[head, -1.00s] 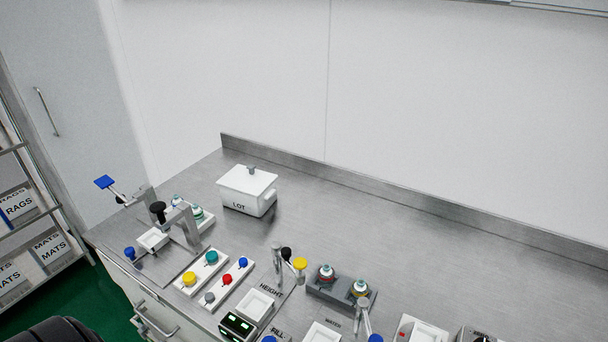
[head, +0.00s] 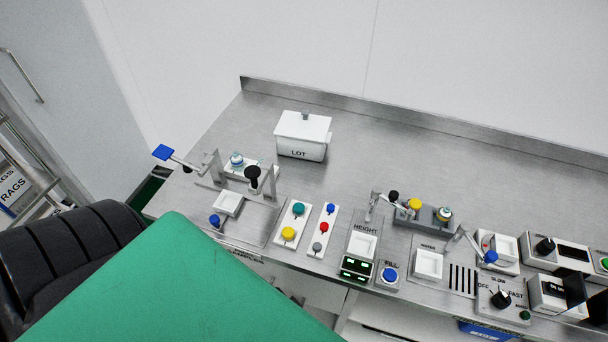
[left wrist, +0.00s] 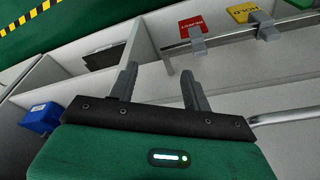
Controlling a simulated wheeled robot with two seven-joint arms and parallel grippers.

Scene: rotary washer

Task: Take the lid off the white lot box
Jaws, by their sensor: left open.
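The white lot box (head: 300,148) stands upright at the back of the steel bench, left of the middle, with "LOT" on its front. Its white lid (head: 303,125) is on top and has a small grey knob (head: 305,114). My left gripper (left wrist: 160,80) shows in the left wrist view with its two dark fingers apart and nothing between them. It is away from the box, which is not in the left wrist view. My left arm fills the lower left of the head view. My right gripper is not in view.
In front of the box are a lever fixture (head: 252,178), coloured knobs on white strips (head: 290,232) and a HEIGHT station (head: 362,245). A control box with dials (head: 503,297) is at the right. Bare steel (head: 375,150) lies right of the box.

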